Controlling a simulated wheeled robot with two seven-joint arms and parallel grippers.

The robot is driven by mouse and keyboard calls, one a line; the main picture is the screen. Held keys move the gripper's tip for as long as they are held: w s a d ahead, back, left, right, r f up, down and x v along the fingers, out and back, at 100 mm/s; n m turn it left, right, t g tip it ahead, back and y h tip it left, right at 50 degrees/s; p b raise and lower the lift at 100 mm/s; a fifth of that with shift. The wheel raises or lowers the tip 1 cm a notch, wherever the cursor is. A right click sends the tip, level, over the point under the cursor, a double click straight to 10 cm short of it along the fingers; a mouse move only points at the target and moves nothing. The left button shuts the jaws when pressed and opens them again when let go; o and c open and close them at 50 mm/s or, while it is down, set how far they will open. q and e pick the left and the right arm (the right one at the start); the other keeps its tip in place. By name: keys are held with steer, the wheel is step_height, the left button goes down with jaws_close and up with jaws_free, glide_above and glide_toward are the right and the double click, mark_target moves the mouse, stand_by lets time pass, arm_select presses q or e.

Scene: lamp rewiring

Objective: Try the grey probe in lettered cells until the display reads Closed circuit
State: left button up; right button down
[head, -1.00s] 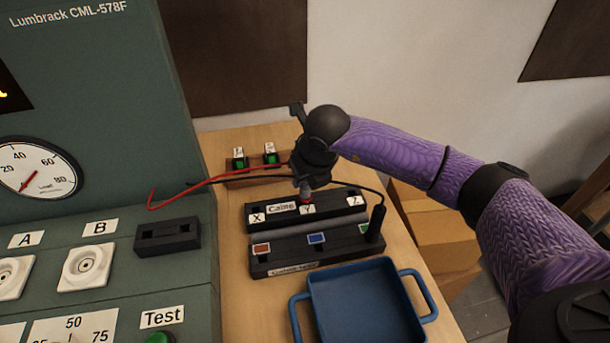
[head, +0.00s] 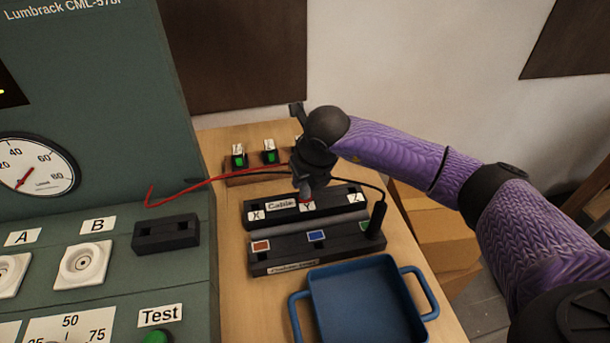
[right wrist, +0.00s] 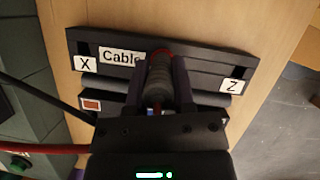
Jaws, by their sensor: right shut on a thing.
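My right gripper (head: 306,190) is shut on the grey probe (right wrist: 160,82), which has a red collar, above cell Y of the black Cable block (head: 340,199). The probe's lower end is at the Y cell; its tip is hidden, so I cannot tell how deep it sits. Labels X (right wrist: 86,64) and Z (right wrist: 231,86) mark the end cells. A black probe (head: 377,216) stands upright at the green-marked cell of the front block (head: 290,253). Only a sliver of the display (head: 8,88) shows, with a yellow mark too cut off to read. My left gripper is out of view.
A blue tray (head: 299,318) stands in front of the blocks. The green console (head: 120,210) with sockets A and B is at the left. A red lead (head: 210,188) runs from there to my gripper. Small tagged green-lit parts (head: 239,160) stand behind.

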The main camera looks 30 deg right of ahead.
steer(key=shift+c, duration=1.9)
jaws_free()
